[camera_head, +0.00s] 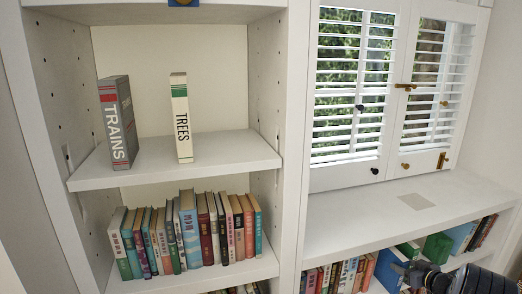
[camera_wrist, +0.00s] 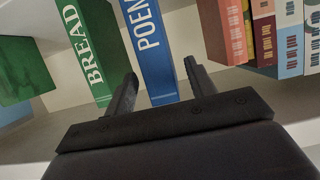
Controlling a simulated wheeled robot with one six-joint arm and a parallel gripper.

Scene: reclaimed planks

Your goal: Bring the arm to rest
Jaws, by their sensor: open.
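My gripper (camera_wrist: 160,88) is open in the wrist view, its two dark fingers apart. A blue book lettered POEM (camera_wrist: 151,45) stands between and beyond the fingertips; I cannot tell whether a finger touches it. A green book lettered BREAD (camera_wrist: 91,50) stands just left of it, by the left finger. In the head view my arm reaches in at the lower right, in front of the low shelf under the counter. The fingers are hard to make out there.
A green block (camera_wrist: 23,65) is left of the books, and several books (camera_wrist: 262,30) stand at the right. Left, shelves hold TRAINS (camera_head: 119,125), TREES (camera_head: 181,120) and a row of books (camera_head: 190,232).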

